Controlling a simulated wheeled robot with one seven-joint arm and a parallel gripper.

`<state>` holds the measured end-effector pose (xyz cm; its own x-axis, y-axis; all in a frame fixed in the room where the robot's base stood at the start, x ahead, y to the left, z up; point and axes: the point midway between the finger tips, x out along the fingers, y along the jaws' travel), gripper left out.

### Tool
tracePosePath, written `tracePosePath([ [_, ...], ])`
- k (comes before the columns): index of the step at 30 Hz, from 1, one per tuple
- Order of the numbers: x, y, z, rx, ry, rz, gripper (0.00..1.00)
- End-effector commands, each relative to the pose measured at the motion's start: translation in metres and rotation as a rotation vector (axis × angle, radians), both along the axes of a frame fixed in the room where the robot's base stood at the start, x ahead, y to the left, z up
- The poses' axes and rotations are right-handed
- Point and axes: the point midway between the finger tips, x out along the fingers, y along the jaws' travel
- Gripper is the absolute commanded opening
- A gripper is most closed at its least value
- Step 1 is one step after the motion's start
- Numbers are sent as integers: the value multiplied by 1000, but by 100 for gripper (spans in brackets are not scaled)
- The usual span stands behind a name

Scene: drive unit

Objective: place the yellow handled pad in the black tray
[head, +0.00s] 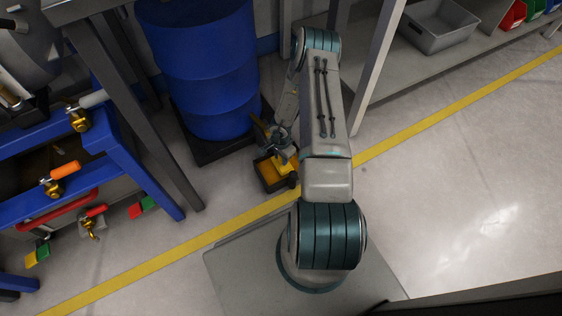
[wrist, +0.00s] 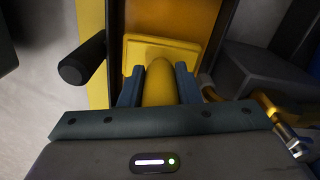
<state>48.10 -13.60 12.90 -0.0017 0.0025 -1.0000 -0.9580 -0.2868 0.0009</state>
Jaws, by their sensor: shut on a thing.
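The yellow handled pad (wrist: 165,52) is a flat yellow block with a thick rounded yellow handle. In the wrist view, the two blue fingers of my gripper (wrist: 160,88) are closed on that handle. The black tray (wrist: 116,35) lies beneath, with dark walls, a yellow-orange inside and a black side knob (wrist: 83,60). The pad overlaps the tray's inside at its near end; I cannot tell whether it touches the bottom. In the head view the tray (head: 267,183) stands on the floor below my gripper, which is partly hidden by my arm.
A blue drum (head: 200,70) stands on a dark base (head: 215,147) close behind the tray. A blue-framed rack (head: 125,160) with tools is on the left. A grey shelf post (head: 375,75) rises right of my arm. Open floor (head: 460,190) lies to the right.

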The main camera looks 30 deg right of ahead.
Motion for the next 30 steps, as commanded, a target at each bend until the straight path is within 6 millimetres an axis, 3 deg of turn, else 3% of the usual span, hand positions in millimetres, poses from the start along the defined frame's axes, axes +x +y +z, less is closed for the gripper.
tracePosePath([
  [1, 0, 1, -13, 0, 0, 2, 11],
  [3, 1, 1, -19, 0, -1, 2, 11],
  [14, 0, 0, -20, 0, -1, 1, 11],
  [15, 0, 0, -21, 0, -1, 1, 32],
  [17, 1, 0, -20, 0, -1, 1, 49],
  [26, 1, 0, -19, 0, -1, 1, 51],
  [30, 1, 0, -7, 1, -2, 0, 51],
])
